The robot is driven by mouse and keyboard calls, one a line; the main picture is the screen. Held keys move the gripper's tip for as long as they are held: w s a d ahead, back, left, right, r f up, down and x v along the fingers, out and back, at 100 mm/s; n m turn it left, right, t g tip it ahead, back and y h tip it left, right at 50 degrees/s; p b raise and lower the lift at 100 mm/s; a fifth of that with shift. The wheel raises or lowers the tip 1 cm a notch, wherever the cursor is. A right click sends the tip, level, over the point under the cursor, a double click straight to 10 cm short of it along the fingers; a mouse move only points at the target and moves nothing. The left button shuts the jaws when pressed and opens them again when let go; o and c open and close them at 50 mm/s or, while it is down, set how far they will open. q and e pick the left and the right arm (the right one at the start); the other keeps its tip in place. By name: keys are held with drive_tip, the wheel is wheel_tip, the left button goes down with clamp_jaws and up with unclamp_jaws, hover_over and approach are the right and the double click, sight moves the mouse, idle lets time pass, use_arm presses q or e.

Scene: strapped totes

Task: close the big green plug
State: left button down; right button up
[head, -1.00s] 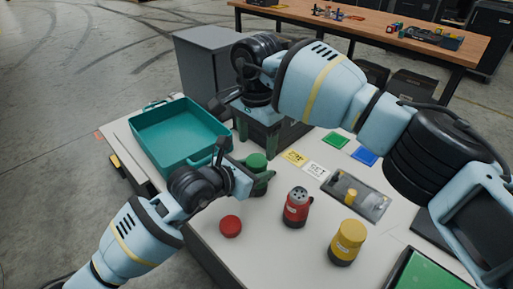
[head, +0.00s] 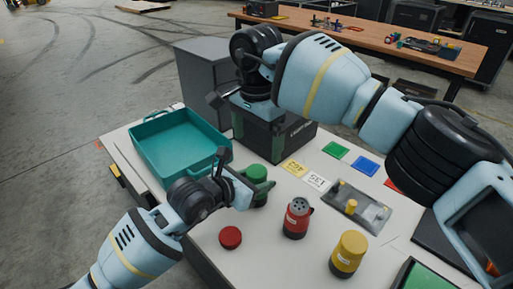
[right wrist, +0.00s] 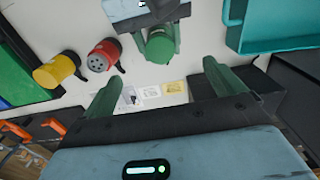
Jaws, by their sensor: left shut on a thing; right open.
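The big green plug (head: 257,173) stands upright on the table, near the teal tote; it also shows in the right wrist view (right wrist: 161,46). A green top sits on it; whether it is fully seated cannot be told. My left gripper (head: 258,194) is shut around its lower body from the left and hides part of it. My right gripper (head: 260,135) is open and empty, behind the plug in the head view. In the right wrist view its two green fingers (right wrist: 165,88) are spread apart, with the plug beyond them.
A red perforated body (head: 297,217) and a yellow plug (head: 347,253) stand to the right. A loose red cap (head: 230,237) lies in front. The teal tote (head: 150,160) is at left.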

wheel_tip(320, 180, up, 9)
drive_tip(key=shift+f, duration=0.2)
use_arm(q)
drive_tip(key=c, duration=0.6)
unclamp_jaws()
drive_tip(key=shift+c, duration=0.2)
drive_tip(key=shift+s, duration=0.1)
drive_tip(key=v, duration=0.7)
drive_tip(key=shift+s+a+r, duration=0.15)
drive_tip(key=shift+a+r, duration=0.05)
drive_tip(key=shift+a, duration=0.05)
use_arm(e)
drive_tip(key=shift+r, duration=0.3)
